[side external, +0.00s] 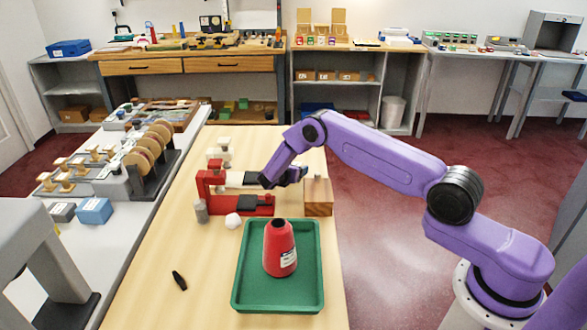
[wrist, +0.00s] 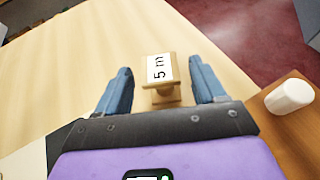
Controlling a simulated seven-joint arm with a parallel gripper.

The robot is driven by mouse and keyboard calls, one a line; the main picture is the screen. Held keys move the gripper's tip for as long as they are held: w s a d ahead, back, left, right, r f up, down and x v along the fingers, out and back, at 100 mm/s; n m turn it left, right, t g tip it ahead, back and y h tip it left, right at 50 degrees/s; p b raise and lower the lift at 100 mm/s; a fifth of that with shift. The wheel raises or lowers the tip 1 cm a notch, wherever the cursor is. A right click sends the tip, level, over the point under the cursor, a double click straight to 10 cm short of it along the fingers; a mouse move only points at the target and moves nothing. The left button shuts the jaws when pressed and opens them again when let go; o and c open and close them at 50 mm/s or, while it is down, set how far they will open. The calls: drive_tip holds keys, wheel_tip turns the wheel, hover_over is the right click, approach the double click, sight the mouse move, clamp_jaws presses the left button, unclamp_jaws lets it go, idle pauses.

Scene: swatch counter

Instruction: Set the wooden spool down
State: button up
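The wooden spool (wrist: 160,76) shows in the wrist view with a white label reading "5 m" on its face and a wooden flange below. It is between the two blue fingers of my gripper (wrist: 160,80), with a visible gap on each side, so the fingers are open and do not touch it. Pale wooden tabletop lies around it. In the side view my gripper (side external: 293,176) is low over the table beside a wooden block (side external: 319,203), and I cannot make out the spool there.
A white cylinder (wrist: 290,96) is by the wooden block in the wrist view. A red fixture (side external: 211,190) stands left of my gripper. A green tray (side external: 309,287) holding a red cone (side external: 279,250) is in front. The table's front left is mostly clear, with a small black object (side external: 179,280).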

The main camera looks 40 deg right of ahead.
drive_tip(key=shift+r, duration=0.1)
drive_tip(key=shift+a+r, duration=0.2)
drive_tip(key=shift+a, duration=0.05)
drive_tip(key=v, duration=1.2)
drive_tip(key=s+a+r+m+g+y, duration=0.1)
drive_tip(key=s+a+r+m+y, duration=0.25)
drive_tip(key=s+r, duration=0.35)
drive_tip(key=s+a+r+m+g+y, duration=0.15)
drive_tip(key=s+a+r, duration=0.35)
drive_tip(key=s, duration=0.5)
drive_tip(key=s+r+m+g+y, duration=0.1)
drive_tip(key=s+y, duration=0.3)
drive_tip(key=s, duration=1)
drive_tip(key=s+r+m+g+y, duration=0.1)
drive_tip(key=s+r+m+y, duration=0.2)
drive_tip(key=s, duration=1.1)
drive_tip(key=shift+s+d+m+y, duration=0.3)
drive_tip(key=shift+d+m+y, duration=0.1)
drive_tip(key=shift+y, duration=0.1)
